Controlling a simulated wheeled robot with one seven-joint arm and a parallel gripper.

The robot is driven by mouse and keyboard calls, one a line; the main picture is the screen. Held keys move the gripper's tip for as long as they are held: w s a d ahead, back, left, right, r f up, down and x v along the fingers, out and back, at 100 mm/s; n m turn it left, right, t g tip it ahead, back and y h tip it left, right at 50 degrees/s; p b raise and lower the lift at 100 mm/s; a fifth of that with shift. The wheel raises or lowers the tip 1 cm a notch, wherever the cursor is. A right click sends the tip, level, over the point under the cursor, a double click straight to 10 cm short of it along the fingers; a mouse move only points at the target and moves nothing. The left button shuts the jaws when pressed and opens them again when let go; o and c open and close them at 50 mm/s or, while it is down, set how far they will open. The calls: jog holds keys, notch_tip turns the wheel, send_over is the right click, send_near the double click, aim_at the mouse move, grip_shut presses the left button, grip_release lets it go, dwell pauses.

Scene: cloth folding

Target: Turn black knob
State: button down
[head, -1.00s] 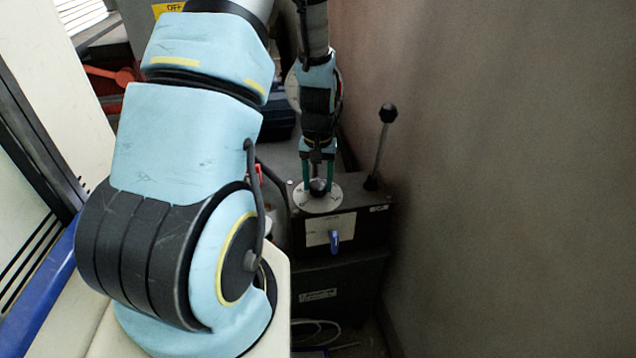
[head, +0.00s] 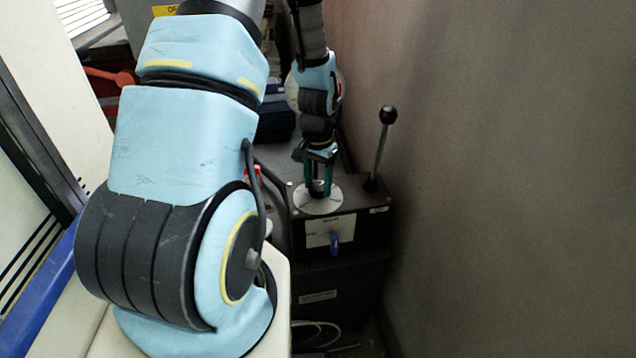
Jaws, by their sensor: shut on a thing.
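The black knob (head: 319,188) sits at the middle of a round pale dial plate (head: 318,204) on top of a dark control box (head: 362,226). It is mostly hidden behind my fingers. My gripper (head: 319,187) points down over the dial and is shut on the knob.
A lever with a black ball top (head: 387,116) stands on the box, right of the dial. A blue handle (head: 335,243) is on the box's front. A brown wall (head: 510,180) closes off the right side. Cables lie on the floor below.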

aim_at(318, 186)
jog(key=shift+c, duration=1.1)
grip_release()
notch_tip(318, 186, up, 11)
jog(key=b, duration=0.1)
